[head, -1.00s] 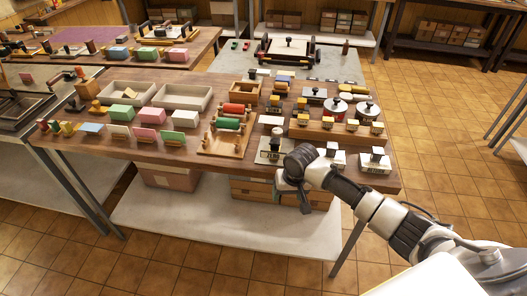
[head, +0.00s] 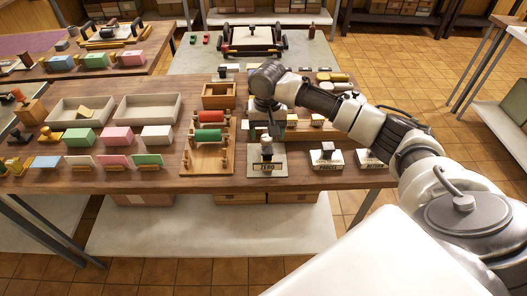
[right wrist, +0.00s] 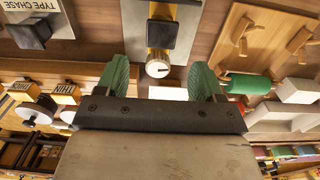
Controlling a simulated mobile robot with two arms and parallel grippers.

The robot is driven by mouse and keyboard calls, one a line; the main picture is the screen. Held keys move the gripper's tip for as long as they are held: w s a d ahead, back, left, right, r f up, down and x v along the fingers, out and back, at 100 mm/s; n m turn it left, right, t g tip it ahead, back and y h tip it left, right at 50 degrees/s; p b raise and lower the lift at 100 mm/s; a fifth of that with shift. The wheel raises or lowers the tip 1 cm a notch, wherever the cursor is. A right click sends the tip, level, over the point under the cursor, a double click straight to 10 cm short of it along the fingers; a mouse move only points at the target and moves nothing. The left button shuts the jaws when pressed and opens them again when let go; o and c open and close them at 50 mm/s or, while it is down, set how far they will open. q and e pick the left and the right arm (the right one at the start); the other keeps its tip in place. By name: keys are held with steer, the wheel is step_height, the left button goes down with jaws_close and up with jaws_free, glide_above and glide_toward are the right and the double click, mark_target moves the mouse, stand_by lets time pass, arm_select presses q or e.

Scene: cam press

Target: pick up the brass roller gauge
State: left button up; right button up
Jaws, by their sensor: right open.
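The brass roller gauge (head: 267,150) appears to be the short upright piece on a grey plate marked ZERO (head: 267,169), near the table's front edge. In the right wrist view its brass body and pale round end (right wrist: 158,60) show on the grey plate, lined up with the gap between my fingers. My right gripper (right wrist: 163,78) is open, with green fingertips on either side of that gap and nothing held. In the head view the right gripper (head: 266,122) hangs just above and behind the gauge, mostly hidden by its wrist. My left gripper is out of view.
A wooden rack with red and green rollers (head: 207,148) stands close to the left. A small stamp block (head: 326,156) stands to the right. Grey trays (head: 147,108) and coloured blocks fill the left of the table. The front table strip is mostly clear.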

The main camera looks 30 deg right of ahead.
mark_target(267, 148)
steer(key=shift+s+f, duration=0.3)
steer(key=shift+f, duration=0.9)
steer(key=f, duration=0.1)
steer(key=f+p, duration=0.1)
steer(key=f, duration=0.2)
steer(key=shift+s+a+f, duration=0.15)
steer(key=shift+a+f, duration=0.05)
steer(key=shift+a, duration=0.05)
steer(key=shift+f, duration=0.35)
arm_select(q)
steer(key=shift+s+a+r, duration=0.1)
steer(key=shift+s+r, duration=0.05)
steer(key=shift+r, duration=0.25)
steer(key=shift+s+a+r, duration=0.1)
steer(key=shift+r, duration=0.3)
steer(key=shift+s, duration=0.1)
arm_select(e)
steer(key=shift+c, duration=0.3)
steer(key=c, duration=0.5)
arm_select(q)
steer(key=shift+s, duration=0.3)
arm_select(e)
steer(key=c, duration=0.7)
